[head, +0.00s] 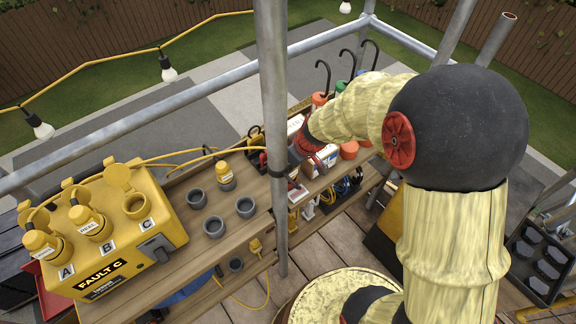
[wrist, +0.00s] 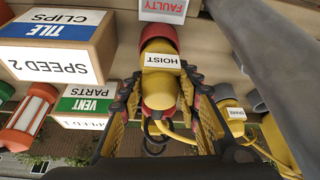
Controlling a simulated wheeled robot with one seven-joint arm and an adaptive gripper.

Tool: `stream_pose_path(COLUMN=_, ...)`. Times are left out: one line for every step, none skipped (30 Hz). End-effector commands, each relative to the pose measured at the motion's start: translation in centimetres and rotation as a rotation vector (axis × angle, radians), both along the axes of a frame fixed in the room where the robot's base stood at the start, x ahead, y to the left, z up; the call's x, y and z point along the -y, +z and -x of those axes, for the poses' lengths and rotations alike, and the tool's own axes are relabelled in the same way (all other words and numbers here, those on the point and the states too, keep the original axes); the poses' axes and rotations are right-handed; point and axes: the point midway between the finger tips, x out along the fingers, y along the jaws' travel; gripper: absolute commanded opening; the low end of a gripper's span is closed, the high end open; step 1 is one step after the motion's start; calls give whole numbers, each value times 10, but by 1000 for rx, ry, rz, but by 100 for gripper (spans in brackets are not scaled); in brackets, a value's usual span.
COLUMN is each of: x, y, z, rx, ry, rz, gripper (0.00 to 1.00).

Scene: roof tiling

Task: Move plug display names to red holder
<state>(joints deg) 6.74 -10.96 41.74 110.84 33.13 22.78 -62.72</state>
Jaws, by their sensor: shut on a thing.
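In the wrist view my gripper (wrist: 165,105) is shut on a yellow plug (wrist: 160,95) with a white HOIST label. The plug's upper end in the picture meets a red round holder (wrist: 158,36), close to a FAULTY sign (wrist: 165,9). I cannot tell how far the plug sits inside it. A second yellow plug (wrist: 228,98) with a small label is to the right of my gripper. In the head view this labelled plug (head: 225,176) stands in a grey holder. The pole and my arm hide most of my gripper there.
A yellow FAULT C box (head: 120,240) holds plugs at A and B; socket C (head: 136,207) is empty with its cap up. Several empty grey holders (head: 214,228) stand on the bench. A metal pole (head: 274,120) rises beside my arm. A SPEED 2 box (wrist: 55,62) is left of my gripper.

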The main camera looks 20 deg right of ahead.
Motion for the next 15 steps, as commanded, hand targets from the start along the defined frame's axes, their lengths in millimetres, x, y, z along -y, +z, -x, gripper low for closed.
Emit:
stream_pose_path(x=0, y=0, z=0, rx=1, ry=0, rz=0, gripper=2)
stream_pose_path(x=0, y=0, z=0, rx=1, ry=0, rz=0, gripper=2)
stream_pose_path(x=0, y=-1, z=0, rx=1, ry=0, rz=0, gripper=2)
stream_pose_path(x=0, y=-1, z=0, rx=1, ry=0, rz=0, gripper=2)
stream_pose_path(x=0, y=-2, z=0, rx=1, ry=0, rz=0, gripper=2)
stream_pose_path(x=0, y=-3, z=0, rx=1, ry=0, rz=0, gripper=2)
stream_pose_path(x=0, y=-3, z=0, rx=1, ry=0, rz=0, gripper=2)
stream_pose_path(x=0, y=-4, z=0, rx=1, ry=1, rz=0, gripper=2)
stream_pose_path(x=0, y=-4, z=0, rx=1, ry=1, rz=0, gripper=2)
stream_pose_path(x=0, y=-5, z=0, rx=1, ry=0, rz=0, gripper=2)
stream_pose_path(x=0, y=-5, z=0, rx=1, ry=1, rz=0, gripper=2)
stream_pose_path(x=0, y=-6, z=0, rx=1, ry=1, rz=0, gripper=2)
stream_pose_path(x=0, y=-7, z=0, rx=1, ry=1, rz=1, gripper=2)
stream_pose_path(x=0, y=-7, z=0, rx=1, ry=1, rz=0, gripper=2)
stream_pose_path(x=0, y=-8, z=0, rx=1, ry=1, rz=0, gripper=2)
